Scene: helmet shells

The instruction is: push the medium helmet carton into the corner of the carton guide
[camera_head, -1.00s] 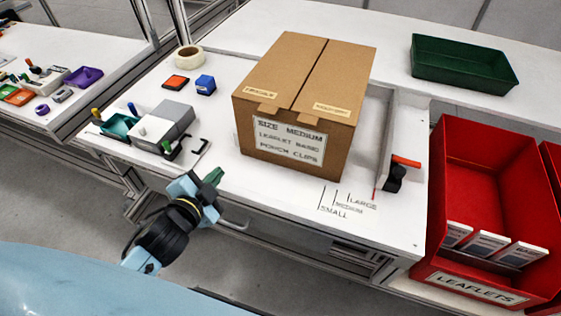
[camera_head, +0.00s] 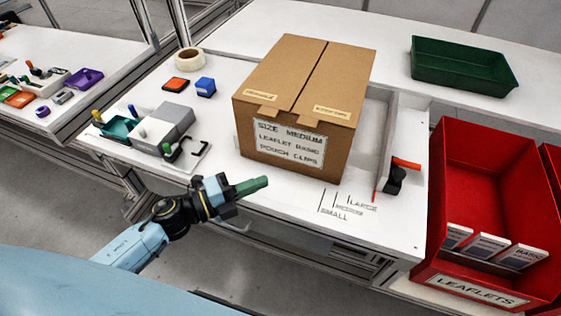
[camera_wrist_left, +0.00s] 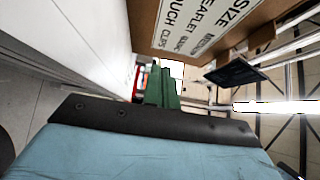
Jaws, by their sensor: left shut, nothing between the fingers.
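The medium helmet carton (camera_head: 300,105) is a closed brown box with a white label reading SIZE MEDIUM. It stands upright on the white table. The carton guide (camera_head: 389,130) shows as a pale raised rail to the right of the carton, with a gap between them; its corner is partly hidden behind the carton. My left gripper (camera_head: 262,184) has green fingers, shut and empty, in front of the carton's labelled face and apart from it. In the left wrist view, the green fingers (camera_wrist_left: 162,88) point ahead and the carton's label (camera_wrist_left: 200,22) shows above them. My right gripper is not in view.
Size lines marked SMALL, MEDIUM and LARGE (camera_head: 345,205) lie on the table before the carton. A red leaflet bin (camera_head: 490,190) stands right, a green tray (camera_head: 464,66) behind. Small tools lie left.

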